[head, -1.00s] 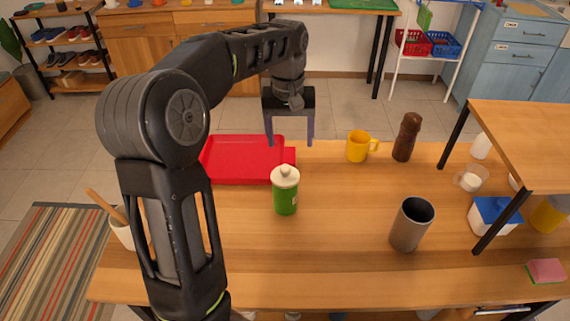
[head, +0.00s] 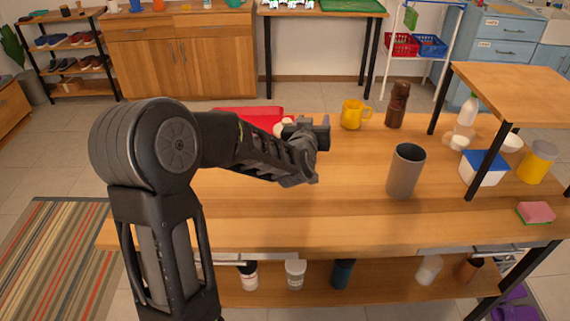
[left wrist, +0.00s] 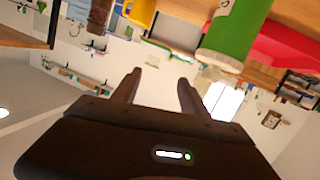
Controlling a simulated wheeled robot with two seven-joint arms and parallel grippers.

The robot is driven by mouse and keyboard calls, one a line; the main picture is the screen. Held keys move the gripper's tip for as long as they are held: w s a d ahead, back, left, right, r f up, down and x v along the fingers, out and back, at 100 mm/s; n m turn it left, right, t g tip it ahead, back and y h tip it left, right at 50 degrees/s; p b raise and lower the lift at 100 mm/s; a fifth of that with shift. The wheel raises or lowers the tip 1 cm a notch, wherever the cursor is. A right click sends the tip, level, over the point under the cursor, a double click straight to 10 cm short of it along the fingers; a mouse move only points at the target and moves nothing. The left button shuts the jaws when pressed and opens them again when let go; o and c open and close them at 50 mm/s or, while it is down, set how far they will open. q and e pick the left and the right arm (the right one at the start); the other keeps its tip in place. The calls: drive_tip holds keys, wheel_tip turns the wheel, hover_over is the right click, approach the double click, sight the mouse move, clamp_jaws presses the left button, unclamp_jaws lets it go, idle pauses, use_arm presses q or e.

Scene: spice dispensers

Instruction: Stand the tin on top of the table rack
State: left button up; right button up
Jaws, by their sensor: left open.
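The green tin with a cream knobbed lid is mostly hidden behind my left arm in the head view; a cream part of its lid (head: 285,127) shows. In the left wrist view the green tin (left wrist: 230,38) shows at the upper right, beyond the fingertips and apart from them. My left gripper (head: 318,135) is over the table beside the tin; its fingers (left wrist: 159,80) are open and empty in the left wrist view. The table rack (head: 515,88), a wooden board on black legs, stands at the right of the table; its visible top is bare. My right gripper is not in view.
A grey cup (head: 405,172) stands between my left gripper and the rack. A yellow mug (head: 352,114) and brown mill (head: 397,105) stand behind. A red tray (head: 240,115) is behind my arm. A blue-lidded box (head: 482,168), yellow container (head: 537,162) and sponge (head: 536,212) are near the rack.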

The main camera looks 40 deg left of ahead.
sight(287, 123)
use_arm(q)
drive_tip(key=s+a+f+n+y+b, duration=0.1)
drive_tip(key=s+a+f+y+b, duration=0.2)
drive_tip(key=s+a+y+b, duration=0.1)
drive_tip(key=shift+s+f+y+b, duration=0.4)
drive_tip(key=shift+s+b, duration=0.35)
drive_tip(key=shift+s, duration=0.25)
drive_tip(key=shift+d, duration=0.1)
drive_tip(key=shift+x, duration=1.3)
drive_tip(key=shift+p+x, duration=0.5)
drive_tip(key=shift+x, duration=2.15)
drive_tip(key=shift+s, duration=0.1)
